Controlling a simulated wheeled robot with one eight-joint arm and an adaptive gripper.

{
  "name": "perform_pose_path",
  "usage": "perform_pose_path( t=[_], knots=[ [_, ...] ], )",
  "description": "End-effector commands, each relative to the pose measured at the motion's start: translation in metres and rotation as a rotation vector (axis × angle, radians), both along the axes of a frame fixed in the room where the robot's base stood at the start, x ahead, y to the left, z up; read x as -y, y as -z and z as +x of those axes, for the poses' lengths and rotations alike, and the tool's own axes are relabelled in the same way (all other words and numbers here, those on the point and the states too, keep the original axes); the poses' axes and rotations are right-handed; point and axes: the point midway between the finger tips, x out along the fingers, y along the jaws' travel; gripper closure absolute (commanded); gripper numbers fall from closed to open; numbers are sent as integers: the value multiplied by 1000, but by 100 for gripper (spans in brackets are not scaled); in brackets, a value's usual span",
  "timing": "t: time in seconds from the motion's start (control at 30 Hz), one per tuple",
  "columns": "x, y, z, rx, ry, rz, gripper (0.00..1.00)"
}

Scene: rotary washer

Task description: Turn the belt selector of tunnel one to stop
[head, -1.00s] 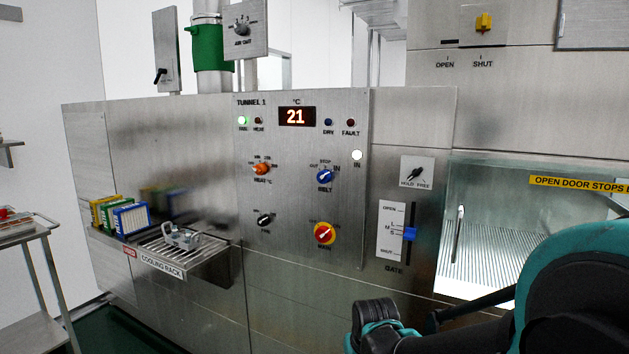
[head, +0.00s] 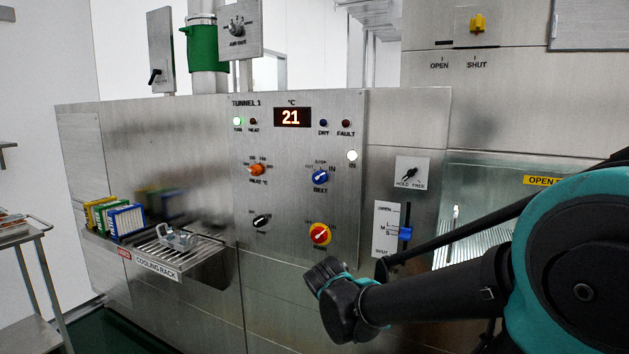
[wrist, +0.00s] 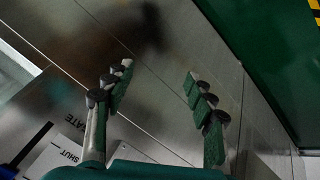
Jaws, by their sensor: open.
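The belt selector (head: 320,177) is a blue knob on the tunnel one panel (head: 298,215), under the marks OUT, STOP and IN. Its white pointer appears to tilt to the upper right, toward IN, and the white IN lamp (head: 352,155) above it is lit. My gripper (wrist: 158,75) is open and empty in the wrist view, its two fingers apart in front of bare steel. The selector is not in the wrist view. In the head view my arm reaches in from the right, its end below the panel's lower right; I cannot make out the fingers there.
A red and yellow knob (head: 320,234) sits below the selector and an orange heat knob (head: 257,169) to its left. The gate slider (head: 405,234) is to the right, close above my arm. A cooling rack (head: 168,255) juts out at left.

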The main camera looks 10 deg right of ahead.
Motion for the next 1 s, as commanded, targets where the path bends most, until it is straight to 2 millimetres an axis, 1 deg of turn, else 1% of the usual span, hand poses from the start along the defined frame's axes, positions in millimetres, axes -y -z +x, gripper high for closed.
perform_pose_path(
  t=[0.03, 0.07, 0.1, 0.17, 0.2, 0.27, 0.3, 0.37, 0.4, 0.47, 0.5, 0.6, 0.7, 0.8, 0.87, 1.0],
  knots=[
    [-6, -20, 16, 36, 11, -60, 45],
    [-9, -33, 24, 63, 26, -94, 45],
    [-12, -50, 35, 106, 47, -141, 45],
    [-21, -79, 51, 180, 73, -201, 45],
    [-29, -99, 62, 238, 89, -239, 45],
    [-43, -131, 76, 333, 112, -288, 45],
    [-55, -153, 85, 404, 124, -316, 45],
    [-75, -187, 95, 516, 141, -346, 45],
    [-89, -210, 101, 591, 151, -360, 45],
    [-110, -242, 106, 702, 160, -371, 45],
    [-123, -261, 108, 770, 166, -373, 45],
    [-151, -300, 109, 914, 174, -367, 45],
    [-170, -324, 108, 1005, 176, -355, 45],
    [-176, -335, 107, 1046, 180, -350, 45],
    [-175, -336, 109, 1053, 181, -348, 45],
    [-165, -336, 120, 1052, 185, -350, 45]
  ],
)
